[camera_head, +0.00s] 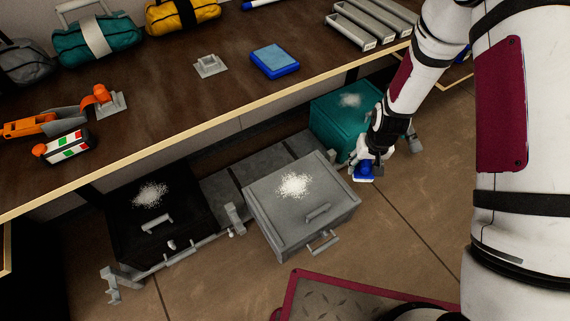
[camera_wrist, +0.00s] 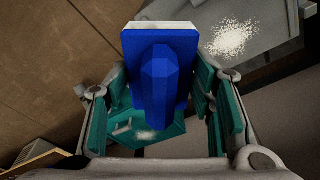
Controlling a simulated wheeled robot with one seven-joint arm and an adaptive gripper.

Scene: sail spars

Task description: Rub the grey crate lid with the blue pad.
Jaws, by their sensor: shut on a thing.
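My gripper (camera_head: 372,161) is shut on the blue pad (camera_head: 364,173), low in front of the teal crate and to the right of the grey crate. In the wrist view the blue pad (camera_wrist: 159,75) sits between the teal-lined fingers, with a white face at its far end. The grey crate lid (camera_head: 270,210) carries a patch of white powder (camera_head: 295,185) and a handle. The pad is apart from the lid in the head view. The grey lid (camera_wrist: 275,55) and its powder (camera_wrist: 233,38) show at the upper right in the wrist view.
A black crate (camera_head: 190,205) and a teal crate (camera_head: 330,115) flank the grey crate, each with white powder on top. The brown bench (camera_head: 170,110) overhangs behind them.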

